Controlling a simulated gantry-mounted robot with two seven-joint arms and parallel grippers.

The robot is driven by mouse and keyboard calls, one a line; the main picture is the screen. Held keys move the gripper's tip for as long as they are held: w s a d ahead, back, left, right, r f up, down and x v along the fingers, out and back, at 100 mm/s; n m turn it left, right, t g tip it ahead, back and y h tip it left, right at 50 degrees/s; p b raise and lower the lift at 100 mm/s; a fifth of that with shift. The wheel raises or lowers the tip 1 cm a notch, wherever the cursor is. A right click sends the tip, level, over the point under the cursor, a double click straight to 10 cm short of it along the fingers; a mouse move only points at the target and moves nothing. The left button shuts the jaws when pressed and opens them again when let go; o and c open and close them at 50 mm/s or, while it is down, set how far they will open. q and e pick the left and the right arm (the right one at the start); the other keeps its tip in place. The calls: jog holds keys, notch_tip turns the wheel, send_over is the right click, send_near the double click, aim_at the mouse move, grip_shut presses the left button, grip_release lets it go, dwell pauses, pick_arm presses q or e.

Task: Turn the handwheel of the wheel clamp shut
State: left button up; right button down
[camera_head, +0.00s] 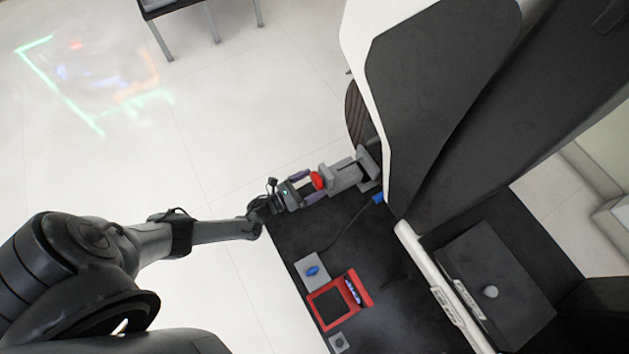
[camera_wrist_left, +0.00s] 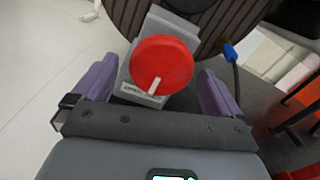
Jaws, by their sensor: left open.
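The wheel clamp (camera_head: 347,175) is a grey block device at the far end of the dark table. Its red handwheel (camera_head: 317,180) faces my left gripper. In the left wrist view the handwheel (camera_wrist_left: 172,58) is a round red disc with a pale mark on its lower part, in front of the grey clamp body (camera_wrist_left: 130,92). My left gripper (camera_head: 308,185) is open, its purple fingers pointing at the wheel. In the left wrist view the fingers of the left gripper (camera_wrist_left: 157,82) stand on either side of the wheel, with visible gaps. My right gripper is not seen.
The dark table (camera_head: 300,235) also bears a grey block with a blue knob (camera_head: 312,270), a red open box (camera_head: 338,298) and a small grey block (camera_head: 339,342). A blue plug (camera_head: 378,198) with a black cable lies near the clamp.

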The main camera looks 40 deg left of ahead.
pick_arm(q)
jog(key=p+v, duration=0.2)
jog(key=v, duration=0.6)
jog(key=shift+s+r, duration=0.1)
jog(key=shift+s, duration=0.1)
jog(key=shift+s+a, duration=0.1)
jog(key=shift+s, duration=0.3)
